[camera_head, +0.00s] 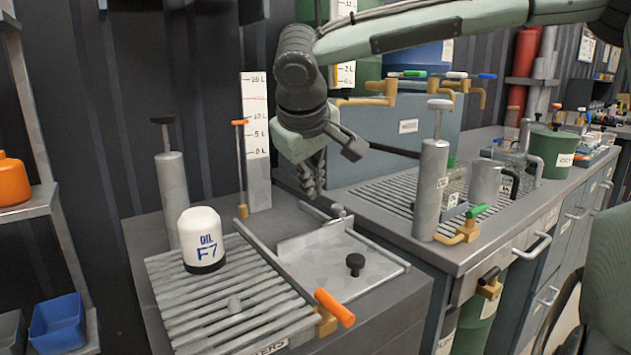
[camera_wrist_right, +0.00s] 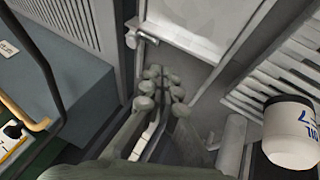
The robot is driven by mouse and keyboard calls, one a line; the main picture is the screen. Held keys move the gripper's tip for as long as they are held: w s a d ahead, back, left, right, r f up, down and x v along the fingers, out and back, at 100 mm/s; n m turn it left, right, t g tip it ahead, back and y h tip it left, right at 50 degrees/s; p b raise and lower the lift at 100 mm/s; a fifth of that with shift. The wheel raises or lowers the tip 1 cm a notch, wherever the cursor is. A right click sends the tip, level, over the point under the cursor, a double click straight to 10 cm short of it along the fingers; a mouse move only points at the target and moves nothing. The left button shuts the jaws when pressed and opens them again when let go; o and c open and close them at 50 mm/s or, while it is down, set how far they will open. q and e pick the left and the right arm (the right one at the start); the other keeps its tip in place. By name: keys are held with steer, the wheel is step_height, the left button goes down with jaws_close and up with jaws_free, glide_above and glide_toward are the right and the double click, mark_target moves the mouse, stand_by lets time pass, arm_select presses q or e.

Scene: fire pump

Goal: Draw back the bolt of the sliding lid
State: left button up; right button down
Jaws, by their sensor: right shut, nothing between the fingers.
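The sliding lid (camera_head: 325,258) is a grey plate between rails on the left bench, with a black knob (camera_head: 355,264) on top. A small grey bolt (camera_head: 338,211) sits at the lid's back edge. In the right wrist view the lid (camera_wrist_right: 195,22) is at the top and the bolt's metal fitting (camera_wrist_right: 133,38) is at its corner. My right gripper (camera_head: 314,188) points down behind the lid, just left of the bolt and seemingly apart from it. Its fingers (camera_wrist_right: 160,82) are shut and empty. My left gripper is out of view.
A white oil bottle (camera_head: 203,240) stands on the slatted drain left of the lid. An orange-handled tap (camera_head: 335,308) is at the front edge. A thin orange-topped rod (camera_head: 240,165) and a litre scale (camera_head: 257,140) rise behind. A metal pump cylinder (camera_head: 430,190) stands on the right bench.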

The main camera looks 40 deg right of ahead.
steer(key=x, duration=0.7)
steer(key=shift+d, duration=0.3)
steer(key=d, duration=0.3)
steer(key=shift+f, duration=0.2)
steer(key=shift+w+d+f, duration=0.1)
steer(key=shift+d, duration=0.05)
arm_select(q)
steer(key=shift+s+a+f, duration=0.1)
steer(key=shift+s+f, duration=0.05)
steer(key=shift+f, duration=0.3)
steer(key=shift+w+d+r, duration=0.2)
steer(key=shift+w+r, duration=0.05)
